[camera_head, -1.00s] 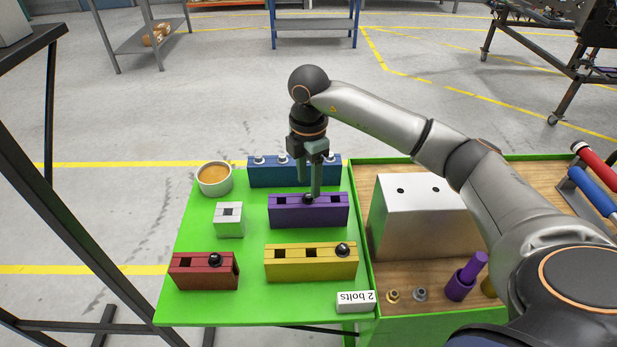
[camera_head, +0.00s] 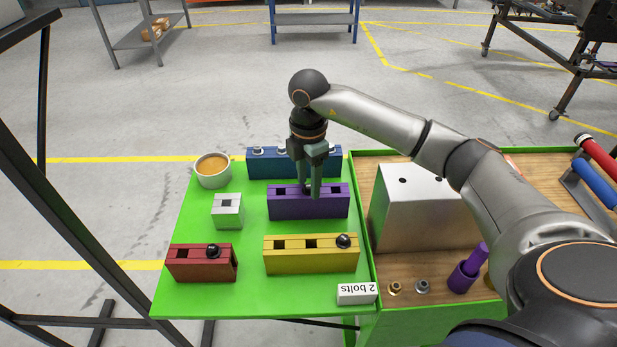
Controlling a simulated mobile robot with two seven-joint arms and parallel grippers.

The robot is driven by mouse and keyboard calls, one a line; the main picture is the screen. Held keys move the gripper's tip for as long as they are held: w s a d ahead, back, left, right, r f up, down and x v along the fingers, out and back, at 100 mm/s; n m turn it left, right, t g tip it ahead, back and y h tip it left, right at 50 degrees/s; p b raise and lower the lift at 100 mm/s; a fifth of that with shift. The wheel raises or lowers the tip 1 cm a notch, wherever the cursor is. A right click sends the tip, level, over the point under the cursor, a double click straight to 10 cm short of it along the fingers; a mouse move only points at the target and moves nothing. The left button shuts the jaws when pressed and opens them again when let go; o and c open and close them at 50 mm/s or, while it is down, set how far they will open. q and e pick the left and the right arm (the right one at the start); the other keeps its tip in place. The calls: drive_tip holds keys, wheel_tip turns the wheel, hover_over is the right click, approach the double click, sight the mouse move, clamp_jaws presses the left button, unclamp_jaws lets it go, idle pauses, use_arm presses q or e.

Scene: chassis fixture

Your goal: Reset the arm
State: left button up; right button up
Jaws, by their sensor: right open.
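My right gripper (camera_head: 311,190) points straight down over the purple block (camera_head: 327,207). Its jaws are open, and the fingertips are at the block's top near its middle slot. A dark bolt head seems to be by the fingertips, but they largely hide it. My right arm (camera_head: 390,118) reaches in from the right side, bent at the elbow above the workbench. My left gripper does not show.
A metal box (camera_head: 412,230) stands right.

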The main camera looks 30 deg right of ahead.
drive_tip(key=shift+f, duration=0.25)
drive_tip(key=shift+r, duration=0.1)
drive_tip(key=shift+r+p, duration=0.2)
drive_tip(key=shift+p, duration=0.15)
clamp_jaws()
idle(0.3)
idle(1.0)
wheel_tip(320, 180, up, 7)
drive_tip(key=p, duration=0.6)
drive_tip(key=shift+r, duration=0.1)
